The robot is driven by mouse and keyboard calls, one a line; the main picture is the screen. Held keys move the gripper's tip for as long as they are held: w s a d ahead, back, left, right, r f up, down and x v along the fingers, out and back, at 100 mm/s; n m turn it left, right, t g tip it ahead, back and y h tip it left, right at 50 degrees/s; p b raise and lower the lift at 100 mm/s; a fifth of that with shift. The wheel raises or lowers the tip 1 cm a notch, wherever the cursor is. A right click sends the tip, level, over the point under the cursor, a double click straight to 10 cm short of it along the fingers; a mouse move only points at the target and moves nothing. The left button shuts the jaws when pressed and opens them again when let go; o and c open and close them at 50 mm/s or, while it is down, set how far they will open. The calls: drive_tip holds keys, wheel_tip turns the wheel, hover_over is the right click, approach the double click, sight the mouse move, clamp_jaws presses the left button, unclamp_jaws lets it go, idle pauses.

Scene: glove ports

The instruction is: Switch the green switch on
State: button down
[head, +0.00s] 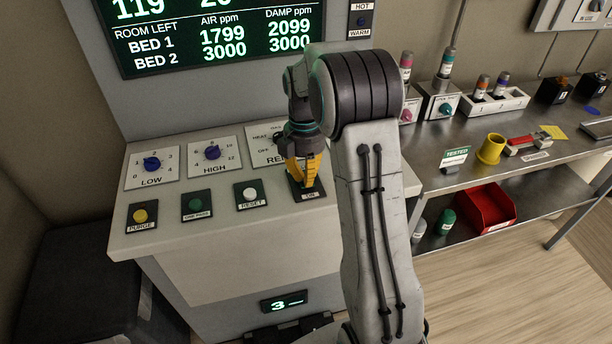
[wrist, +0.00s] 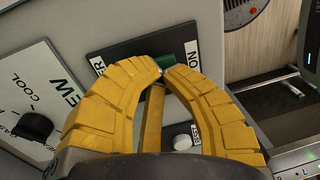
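The green switch (wrist: 183,61) shows in the wrist view just beyond my fingertips, on a dark plate (wrist: 125,48) beside a white ON label (wrist: 191,61). My fingers hide part of it, and I cannot tell which way it is set or whether I touch it. My gripper (wrist: 165,68) has yellow fingers whose tips come together, with no object seen between them. In the head view my gripper (head: 306,184) points down over the switch plate (head: 304,194) at the console's right side, hiding the switch itself.
The console top (head: 175,230) also holds a yellow PURGE button (head: 140,215), a green button (head: 196,204), a white RESET button (head: 250,194) and blue LOW (head: 152,163) and HIGH (head: 212,152) knobs. A metal bench (head: 490,150) with fittings stands to the right.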

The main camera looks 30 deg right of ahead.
drive_tip(key=shift+s+f+t+b, duration=0.25)
drive_tip(key=shift+f+t+b, duration=0.2)
drive_tip(key=shift+b, duration=0.4)
drive_tip(key=shift+s, duration=0.1)
drive_tip(key=shift+r+p, duration=0.1)
drive_tip(key=shift+p, duration=0.25)
drive_tip(key=shift+w+r+p, duration=0.2)
drive_tip(key=shift+w+p, duration=0.15)
drive_tip(key=shift+w, duration=0.05)
drive_tip(key=shift+w+d, duration=0.1)
drive_tip(key=shift+w, duration=0.35)
drive_tip(key=shift+r, duration=0.15)
drive_tip(key=shift+w+r+p, duration=0.1)
drive_tip(key=shift+r+p, duration=0.1)
drive_tip(key=shift+p, duration=0.25)
wheel_tip(320, 180, up, 14)
drive_tip(key=p, duration=0.3)
drive_tip(key=shift+w+f, duration=0.25)
drive_tip(key=shift+d, duration=0.1)
